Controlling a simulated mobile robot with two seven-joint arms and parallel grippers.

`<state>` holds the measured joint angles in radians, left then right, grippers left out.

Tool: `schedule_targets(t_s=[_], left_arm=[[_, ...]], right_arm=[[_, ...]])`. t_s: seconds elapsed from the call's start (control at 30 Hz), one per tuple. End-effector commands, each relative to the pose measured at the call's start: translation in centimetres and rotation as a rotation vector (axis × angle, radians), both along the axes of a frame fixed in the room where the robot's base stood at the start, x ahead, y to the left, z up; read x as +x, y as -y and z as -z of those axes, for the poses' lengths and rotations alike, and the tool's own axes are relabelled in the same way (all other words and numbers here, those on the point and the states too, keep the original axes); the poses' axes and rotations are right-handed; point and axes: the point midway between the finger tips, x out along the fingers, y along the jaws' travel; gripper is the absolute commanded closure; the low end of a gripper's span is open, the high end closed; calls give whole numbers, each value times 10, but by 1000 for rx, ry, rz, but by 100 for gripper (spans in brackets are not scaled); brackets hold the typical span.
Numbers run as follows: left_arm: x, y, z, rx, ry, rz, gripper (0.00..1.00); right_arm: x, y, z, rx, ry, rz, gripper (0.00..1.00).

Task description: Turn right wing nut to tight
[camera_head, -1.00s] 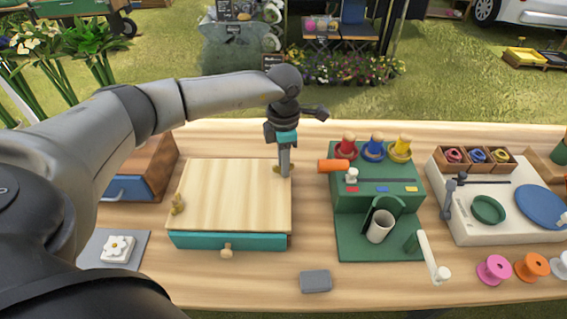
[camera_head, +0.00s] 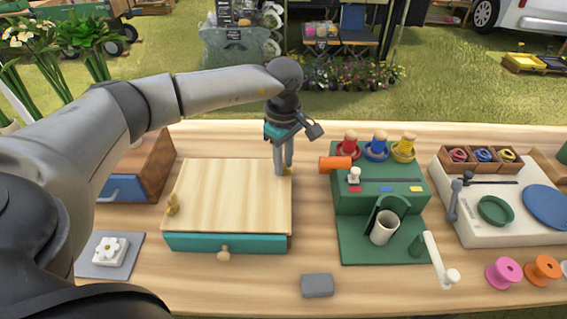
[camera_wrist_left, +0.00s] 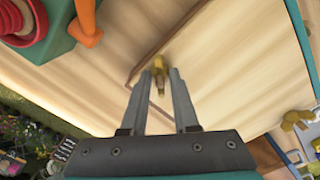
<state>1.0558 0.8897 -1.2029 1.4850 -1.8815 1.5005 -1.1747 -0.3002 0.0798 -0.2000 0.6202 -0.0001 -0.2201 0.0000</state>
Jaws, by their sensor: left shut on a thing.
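The wooden press board (camera_head: 225,195) has a teal drawer front (camera_head: 200,242) and a brass wing nut at each side. The right wing nut (camera_head: 290,171) is at the board's far right corner, mostly hidden by my left gripper (camera_head: 284,172) in the head view. The left wrist view shows the right wing nut (camera_wrist_left: 158,65) between the fingertips of my left gripper (camera_wrist_left: 159,75), which is shut on it from above. The left wing nut (camera_head: 172,205) stands at the board's left edge; it also shows in the left wrist view (camera_wrist_left: 297,119). My right gripper is out of view.
Right of the board stands a green stand (camera_head: 380,195) with an orange handle (camera_head: 336,163) close to my left gripper and coloured spools behind. A grey block (camera_head: 317,285) lies in front. A white flower tile (camera_head: 110,250) on a grey mat is at left.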

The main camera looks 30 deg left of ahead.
Motion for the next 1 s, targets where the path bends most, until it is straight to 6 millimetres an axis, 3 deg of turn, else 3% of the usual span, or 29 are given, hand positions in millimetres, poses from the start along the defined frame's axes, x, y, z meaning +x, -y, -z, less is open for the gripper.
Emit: schedule_targets(t_s=[0.6, 1.0], left_arm=[[0, -1, 1, 2, 1, 574, 100], [0, -1, 0, 1, 1, 818, 100]], right_arm=[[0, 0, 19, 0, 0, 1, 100], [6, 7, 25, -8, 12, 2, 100]])
